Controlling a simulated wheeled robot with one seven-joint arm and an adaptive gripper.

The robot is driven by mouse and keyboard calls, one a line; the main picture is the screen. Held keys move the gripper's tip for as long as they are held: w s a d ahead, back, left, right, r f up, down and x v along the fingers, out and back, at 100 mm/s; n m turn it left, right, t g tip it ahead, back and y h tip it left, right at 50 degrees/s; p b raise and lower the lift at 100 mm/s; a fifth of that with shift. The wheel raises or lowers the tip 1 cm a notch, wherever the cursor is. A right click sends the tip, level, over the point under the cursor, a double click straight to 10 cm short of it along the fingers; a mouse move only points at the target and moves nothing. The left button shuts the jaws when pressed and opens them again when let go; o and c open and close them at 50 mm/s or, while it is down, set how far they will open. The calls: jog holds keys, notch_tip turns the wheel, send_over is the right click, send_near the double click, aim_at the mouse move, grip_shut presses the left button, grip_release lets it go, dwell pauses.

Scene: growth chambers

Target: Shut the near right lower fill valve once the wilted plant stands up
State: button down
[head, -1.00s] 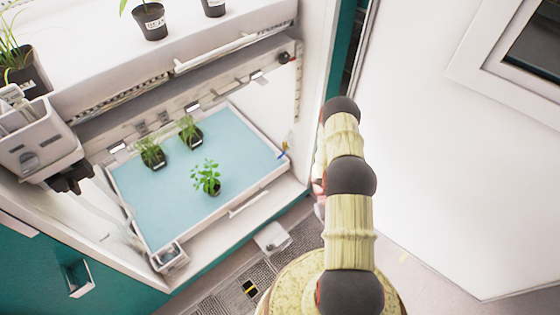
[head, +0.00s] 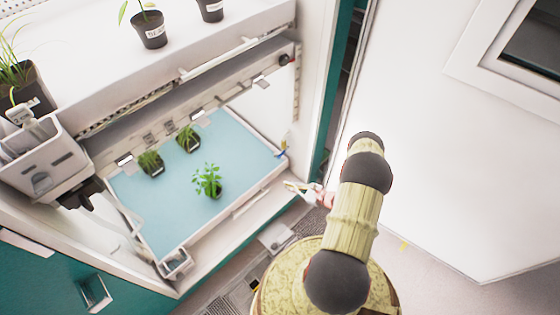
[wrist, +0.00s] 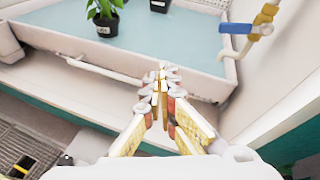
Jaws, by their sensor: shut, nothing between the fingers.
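The near right lower fill valve has a blue lever (head: 282,151) at the right corner of the lower tray (head: 236,203). In the wrist view the lever (wrist: 236,28) points left from a brass fitting (wrist: 263,18), over the tray rim; I cannot tell whether it is open or shut. A leafy green plant in a black pot (head: 209,182) stands in the tray's blue water, its stems up and leaves spread. My gripper (head: 289,186) is shut and empty, in front of the tray's right end. In the wrist view its fingertips (wrist: 162,72) are below and left of the lever, apart from it.
Two grassy pots (head: 150,163) stand farther back in the tray. An upper shelf (head: 105,65) with pots overhangs it. A grey box (head: 40,155) hangs at the left. A white bar (wrist: 90,68) runs along the tray front. A wall stands right of the valve.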

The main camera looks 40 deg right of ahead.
aim_at(284, 152)
jog(key=w+d+m+h, duration=0.3)
jog(key=d+h, duration=0.2)
jog(key=d, duration=0.4)
jog(key=b+x, duration=0.3)
jog(key=x, duration=0.6)
jog(key=shift+t, duration=0.4)
jog(key=shift+w+a+r+b, duration=0.15)
jog(key=shift+a+r, duration=0.1)
jog(key=shift+r, duration=0.5)
jog(key=shift+w+a+r+b, duration=0.1)
jog(key=shift+a+r+b, duration=0.1)
jog(key=shift+r, duration=0.5)
jog(key=shift+w+a+r+b, duration=0.1)
jog(key=shift+a+r, duration=0.15)
jog(key=shift+r, duration=0.5)
